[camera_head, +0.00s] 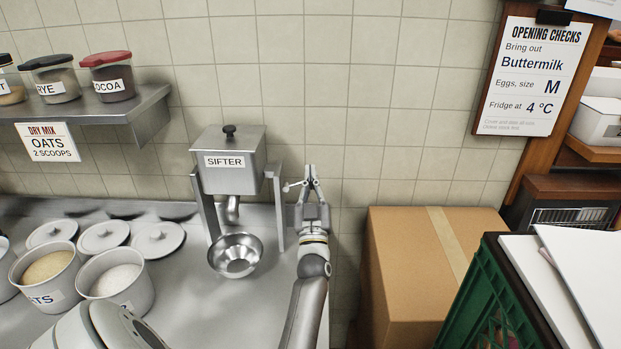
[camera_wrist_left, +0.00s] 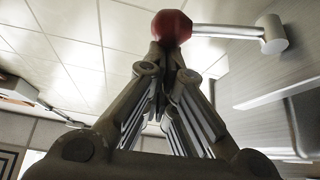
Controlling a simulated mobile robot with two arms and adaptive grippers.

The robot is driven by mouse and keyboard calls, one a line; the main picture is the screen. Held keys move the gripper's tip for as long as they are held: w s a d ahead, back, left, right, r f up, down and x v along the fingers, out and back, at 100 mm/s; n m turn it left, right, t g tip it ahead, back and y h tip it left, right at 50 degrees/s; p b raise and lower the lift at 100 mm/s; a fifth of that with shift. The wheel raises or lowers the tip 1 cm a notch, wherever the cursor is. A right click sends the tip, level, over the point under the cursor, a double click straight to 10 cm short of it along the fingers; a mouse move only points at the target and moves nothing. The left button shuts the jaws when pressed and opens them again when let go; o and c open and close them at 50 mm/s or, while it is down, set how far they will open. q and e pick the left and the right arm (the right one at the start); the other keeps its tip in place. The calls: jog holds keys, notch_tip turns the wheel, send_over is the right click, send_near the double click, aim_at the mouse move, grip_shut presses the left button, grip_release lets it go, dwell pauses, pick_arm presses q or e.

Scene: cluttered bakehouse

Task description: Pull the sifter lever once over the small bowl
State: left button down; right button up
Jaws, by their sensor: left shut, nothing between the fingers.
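The grey metal sifter (camera_head: 227,172) stands on legs against the tiled wall, its spout pointing down. The small bowl (camera_head: 222,262), shiny metal, sits on the counter below the spout. The sifter lever (camera_head: 291,186) juts out at the sifter's right side. In the left wrist view the lever's red knob (camera_wrist_left: 171,27) shows at my fingertips, with its pale rod (camera_wrist_left: 225,31) running right. My left gripper (camera_head: 312,168) is upright right of the sifter, shut with nothing between its fingers. It hides the red knob in the head view. My right gripper is not in view.
Tubs of oats (camera_head: 45,284) and white powder (camera_head: 118,285), with loose lids (camera_head: 158,239), crowd the counter's left side. A shelf (camera_head: 80,113) with jars hangs above. A cardboard box (camera_head: 400,275) and green crate (camera_head: 490,295) stand right of the counter.

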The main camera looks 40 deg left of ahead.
pick_arm(q)
jog(key=shift+f+m, duration=0.15)
jog(key=shift+m, duration=0.15)
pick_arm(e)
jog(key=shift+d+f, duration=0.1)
pick_arm(q)
jog(key=f+m+t+h, duration=0.1)
jog(key=f+m+h, duration=0.1)
jog(key=m, duration=0.2)
jog(key=d+f+m+t+h+b, duration=0.1)
jog(key=m+h, duration=0.2)
jog(key=m, duration=0.2)
jog(key=w+f+m+t+h, duration=0.1)
jog(key=f+m+t+h, duration=0.1)
jog(key=m+h, duration=0.1)
jog(key=shift+d+f+m, duration=0.15)
jog(key=shift+f+m, duration=0.2)
jog(key=shift+m, duration=0.35)
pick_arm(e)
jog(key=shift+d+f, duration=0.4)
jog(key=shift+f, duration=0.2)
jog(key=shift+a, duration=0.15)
